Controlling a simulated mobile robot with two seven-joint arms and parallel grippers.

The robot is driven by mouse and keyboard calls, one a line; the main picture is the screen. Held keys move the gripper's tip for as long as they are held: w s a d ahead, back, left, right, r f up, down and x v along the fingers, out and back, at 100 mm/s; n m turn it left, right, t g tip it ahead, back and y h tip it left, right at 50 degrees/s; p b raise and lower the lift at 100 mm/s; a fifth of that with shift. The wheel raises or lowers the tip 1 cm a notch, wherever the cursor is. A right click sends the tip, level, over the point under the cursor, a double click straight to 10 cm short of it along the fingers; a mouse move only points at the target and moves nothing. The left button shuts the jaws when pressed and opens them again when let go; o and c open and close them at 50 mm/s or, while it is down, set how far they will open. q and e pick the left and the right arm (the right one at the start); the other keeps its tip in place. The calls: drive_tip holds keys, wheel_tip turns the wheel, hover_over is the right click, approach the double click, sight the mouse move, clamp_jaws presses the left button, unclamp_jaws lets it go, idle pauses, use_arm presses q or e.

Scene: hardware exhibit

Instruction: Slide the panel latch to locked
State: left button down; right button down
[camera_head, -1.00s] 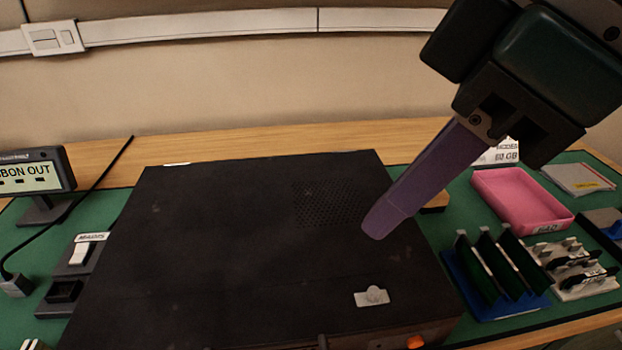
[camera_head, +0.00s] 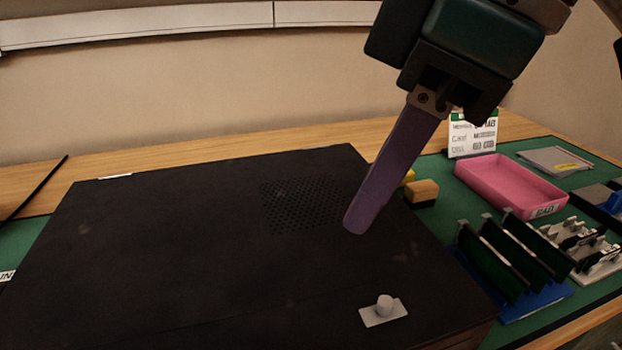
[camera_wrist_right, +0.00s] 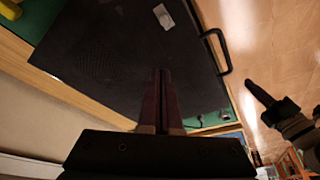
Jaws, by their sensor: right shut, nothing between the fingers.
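The panel latch (camera_head: 384,311) is a small light-grey plate with a round knob, on the top of a black case (camera_head: 180,250) near its front right edge. The latch also shows in the right wrist view (camera_wrist_right: 163,16) as a pale plate. My right gripper (camera_head: 357,228) is shut and empty, its purple fingers pointing down over the case, behind the latch and apart from it. I cannot tell whether the fingertips touch the case top. The latch's lock marking is too small to read. My left gripper is not in the head view.
Right of the case are a pink tray (camera_head: 510,187), a blue rack with dark upright boards (camera_head: 513,262), a yellow-and-wood block (camera_head: 421,193) and a label card (camera_head: 472,134). A black handle (camera_wrist_right: 222,50) projects from the case. The case top around the latch is clear.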

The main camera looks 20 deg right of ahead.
sight(395, 298)
drive_tip(key=b+x, duration=0.2)
drive_tip(key=x, duration=0.7)
drive_tip(key=shift+f, duration=0.1)
drive_tip(key=s+d, duration=0.2)
drive_tip(key=shift+d, duration=0.35)
drive_tip(key=shift+s+d, duration=0.2)
drive_tip(key=shift+d, duration=0.05)
drive_tip(key=shift+d+r+p, duration=0.35)
drive_tip(key=shift+d+p, duration=0.55)
drive_tip(key=shift+p, duration=0.15)
drive_tip(key=shift+d+f, duration=0.1)
drive_tip(key=shift+d, duration=0.25)
drive_tip(key=shift+f, duration=0.15)
drive_tip(key=shift+w, duration=0.1)
